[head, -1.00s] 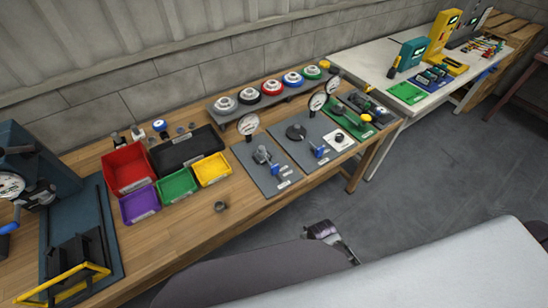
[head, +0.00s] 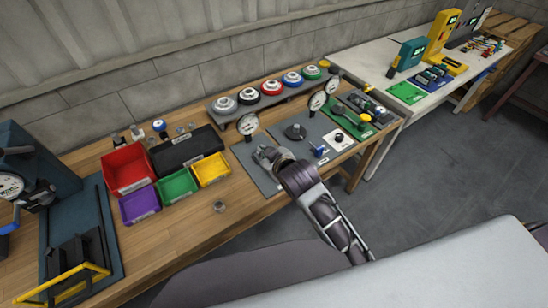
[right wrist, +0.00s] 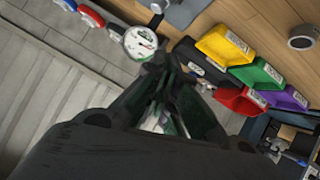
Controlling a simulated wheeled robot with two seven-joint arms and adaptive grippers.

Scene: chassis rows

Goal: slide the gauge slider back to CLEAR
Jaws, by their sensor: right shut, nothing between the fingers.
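My right gripper (head: 266,156) is shut and empty, over the nearer grey fixture plate (head: 243,154). In the right wrist view its dark fingers (right wrist: 168,72) are together. A white dial gauge (head: 247,124) stands at that plate's back edge; it also shows in the right wrist view (right wrist: 139,42). My gripper and arm hide much of the plate's front, including the blue part seen there earlier. A second grey plate (head: 318,121) holds another blue part (head: 318,149). I cannot tell which part is the gauge slider, and no CLEAR mark is readable. My left gripper is out of view.
Red (head: 125,172), purple (head: 140,206), green (head: 177,187) and yellow (head: 211,170) bins stand left of the plate. A small grey cup (head: 219,206) sits near the bench's front edge. A rack of coloured round parts (head: 271,88) stands behind.

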